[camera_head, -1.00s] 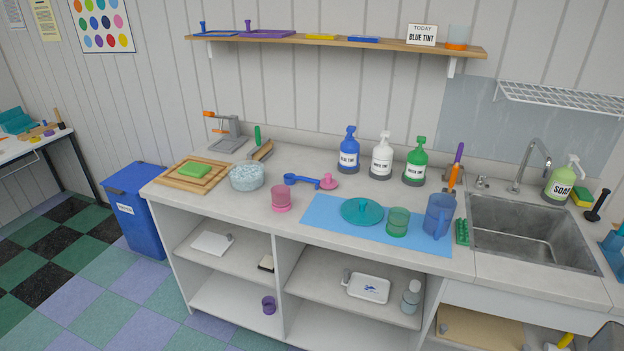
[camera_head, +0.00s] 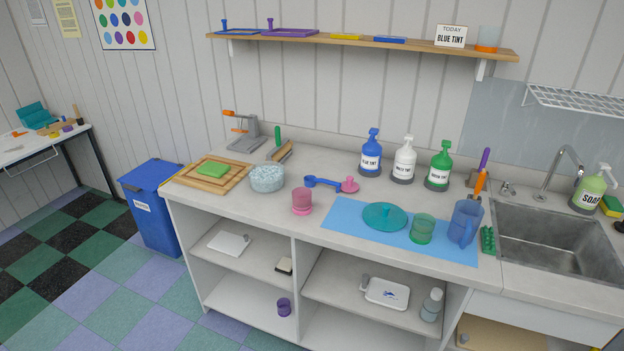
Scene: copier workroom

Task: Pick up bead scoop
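A blue scoop (camera_head: 322,182) lies on the counter behind the pink cup, its round bowl at the left end and its handle running right. I take it for the bead scoop. The handle's right end is close to a small pink knobbed piece (camera_head: 350,185); I cannot tell if they touch. A bowl of pale blue beads (camera_head: 267,179) stands to the left of the scoop. My gripper is not in view.
A pink cup (camera_head: 302,201) stands in front of the scoop. A blue mat (camera_head: 340,230) with a teal lid and green cup lies to the right. Pump bottles (camera_head: 370,155) stand behind. A sink (camera_head: 560,240) is at the right, a blue bin (camera_head: 152,210) at the left.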

